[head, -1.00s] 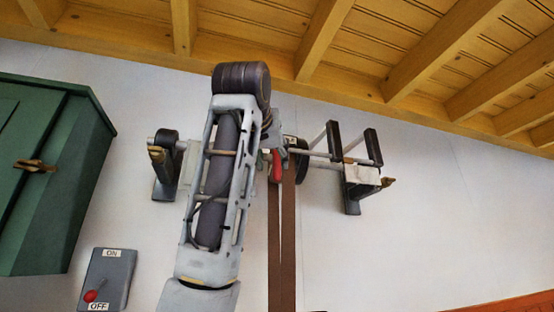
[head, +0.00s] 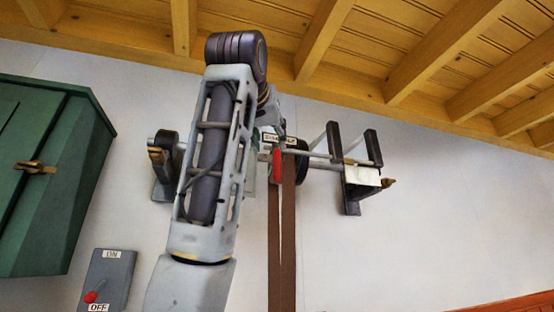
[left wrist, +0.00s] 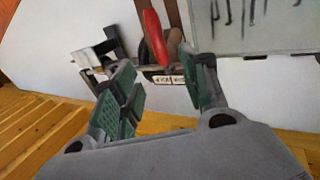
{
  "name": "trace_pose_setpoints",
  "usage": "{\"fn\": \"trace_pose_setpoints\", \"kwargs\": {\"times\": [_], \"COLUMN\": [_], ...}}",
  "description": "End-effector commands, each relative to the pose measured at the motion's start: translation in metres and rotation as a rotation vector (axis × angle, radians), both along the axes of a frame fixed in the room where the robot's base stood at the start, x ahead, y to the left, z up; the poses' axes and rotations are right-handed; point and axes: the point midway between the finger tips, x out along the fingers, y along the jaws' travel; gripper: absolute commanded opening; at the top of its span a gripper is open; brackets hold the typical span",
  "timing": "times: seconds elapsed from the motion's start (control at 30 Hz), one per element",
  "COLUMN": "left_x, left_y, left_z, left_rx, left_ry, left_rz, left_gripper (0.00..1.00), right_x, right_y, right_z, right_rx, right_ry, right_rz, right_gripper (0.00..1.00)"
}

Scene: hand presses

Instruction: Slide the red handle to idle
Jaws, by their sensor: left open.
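The red handle (head: 277,166) hangs beside a small white label with dark lettering (head: 279,139) on the overhead shaft, close to the brown belt. In the left wrist view the red handle (left wrist: 153,38) lies beyond the fingertips, in line with the space between them. The lettering on the label (left wrist: 169,81) is too small to read surely. My left gripper (left wrist: 164,78) is open, its green-padded fingers apart with nothing held. In the head view it is mostly hidden behind my left arm. My right gripper is not in view.
Brown belts (head: 282,245) run down from the shaft. Brackets (head: 350,188) hold the shaft on the white wall. A green cabinet (head: 45,190) is at the left, above a grey ON/OFF switch box (head: 108,278). Yellow beams (head: 325,38) are overhead. The wall at right is clear.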

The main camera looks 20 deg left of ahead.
Motion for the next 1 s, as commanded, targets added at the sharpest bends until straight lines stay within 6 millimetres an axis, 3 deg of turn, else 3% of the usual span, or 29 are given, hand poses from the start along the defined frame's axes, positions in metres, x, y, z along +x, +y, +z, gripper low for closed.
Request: {"fn": "trace_pose_setpoints", "kwargs": {"times": [0.8,1.0], "left_x": [0.1,0.117], "left_y": [0.012,0.015], "left_z": [0.001,0.002], "left_rx": [0.0,0.0], "left_ry": [0.002,0.0], "left_rz": [0.0,0.0], "left_gripper": [0.44,0.44], "right_x": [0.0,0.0], "right_y": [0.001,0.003], "right_z": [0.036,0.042], "right_rx": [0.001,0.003], "right_ry": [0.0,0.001], "right_rz": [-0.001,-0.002], "right_gripper": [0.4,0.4]}}
